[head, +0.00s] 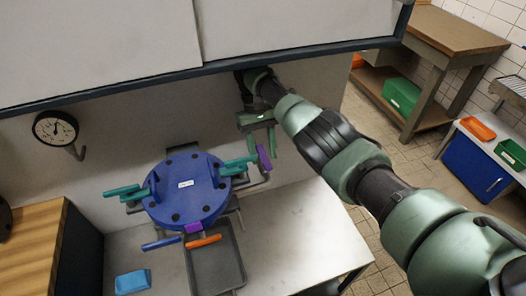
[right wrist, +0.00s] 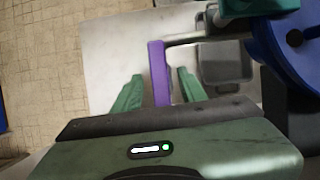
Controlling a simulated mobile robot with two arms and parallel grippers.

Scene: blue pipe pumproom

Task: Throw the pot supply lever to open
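A blue round pot-like body (head: 188,190) with a small white label stands over the bench, with several coloured levers around it. A purple lever (head: 264,157) is on its right side, on a grey pipe. Teal levers (head: 127,191) show at left and right, and a blue lever (head: 161,243) and an orange lever (head: 203,241) at the front. The label is too small to read, so I cannot tell which lever is the pot supply. My right gripper (head: 262,137) is open at the purple lever. In the right wrist view the purple lever (right wrist: 159,72) stands between its two green fingers, with gaps on both sides.
A grey tray (head: 216,264) and a light blue block (head: 132,281) are on the pale bench (head: 290,240). A gauge (head: 55,129) is on the wall. A dark-edged overhead panel (head: 200,70) is close above my right arm. A wooden table (head: 455,35) stands at the back right.

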